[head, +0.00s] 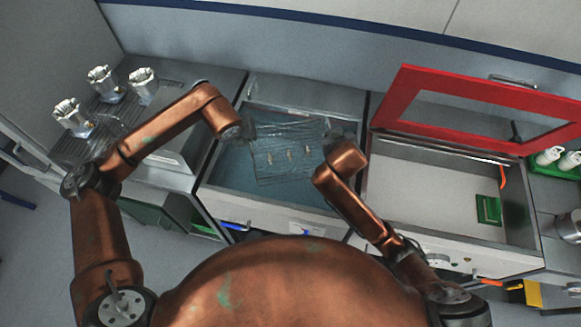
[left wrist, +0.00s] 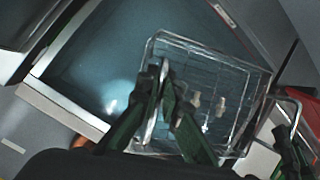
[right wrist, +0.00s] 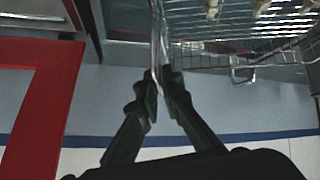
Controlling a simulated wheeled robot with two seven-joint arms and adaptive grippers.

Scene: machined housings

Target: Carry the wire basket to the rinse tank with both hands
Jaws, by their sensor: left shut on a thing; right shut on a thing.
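The wire basket (head: 262,172) hangs over the blue-watered tank (head: 230,182), turned slightly against its edges; I cannot tell how high. Several small brass-coloured parts lie in the basket, and some show in the left wrist view (left wrist: 220,104). My left gripper (left wrist: 164,82) is shut on the basket's handle at one end; in the head view it is mostly hidden at the basket's left side. My right gripper (right wrist: 158,82) is shut on the opposite handle. The basket's mesh (right wrist: 215,45) fills the upper right of the right wrist view.
Right of the tank is a machine with a raised red lid (head: 399,93) and a pale open chamber (head: 425,195) holding a green block (head: 488,210). At left, several metal housings (head: 142,85) stand on a rack. A green tray (head: 567,172) with white items is at far right.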

